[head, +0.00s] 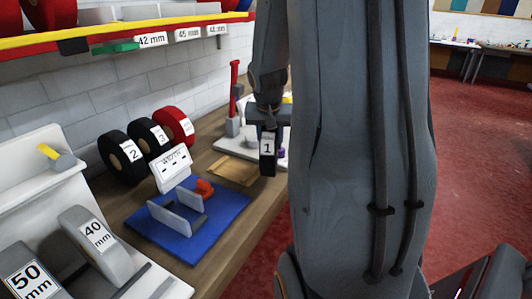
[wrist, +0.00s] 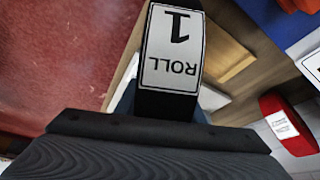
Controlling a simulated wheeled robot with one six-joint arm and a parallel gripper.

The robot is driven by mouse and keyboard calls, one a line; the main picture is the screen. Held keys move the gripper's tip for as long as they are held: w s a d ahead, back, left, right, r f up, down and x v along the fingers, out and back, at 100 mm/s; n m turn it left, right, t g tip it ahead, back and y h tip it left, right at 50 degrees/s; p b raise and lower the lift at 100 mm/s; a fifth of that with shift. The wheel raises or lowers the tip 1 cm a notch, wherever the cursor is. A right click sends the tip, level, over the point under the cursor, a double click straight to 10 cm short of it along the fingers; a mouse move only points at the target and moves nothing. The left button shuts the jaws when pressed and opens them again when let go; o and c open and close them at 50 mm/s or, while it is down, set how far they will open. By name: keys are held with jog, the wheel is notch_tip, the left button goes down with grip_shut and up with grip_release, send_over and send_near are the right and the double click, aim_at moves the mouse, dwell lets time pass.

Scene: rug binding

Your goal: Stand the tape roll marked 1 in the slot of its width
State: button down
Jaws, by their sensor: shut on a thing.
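The tape roll marked 1 (head: 267,166) is black with a white label. My gripper (head: 268,122) is shut on it from above and holds it edge-on, hanging near the bench's edge; its base seems clear of the bench, though the gap is hard to judge. In the wrist view the roll (wrist: 172,50) shows its label "ROLL 1" upside down, beyond the dark gripper body (wrist: 160,145). Slot labels 42 mm (head: 151,40), 45 mm (head: 188,34) and a third, hard to read, sit on the yellow-edged shelf (head: 110,34). The roll's width cannot be read.
Black rolls 2 (head: 122,157) and 3 (head: 149,139) and a red roll (head: 173,126) stand by the wall. Grey blocks marked 40 mm (head: 97,236) and 50 mm (head: 32,280) stand left.

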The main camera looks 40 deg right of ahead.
jog(key=shift+f, duration=1.85)
jog(key=shift+f, duration=0.1)
jog(key=c, duration=1.2)
grip_release()
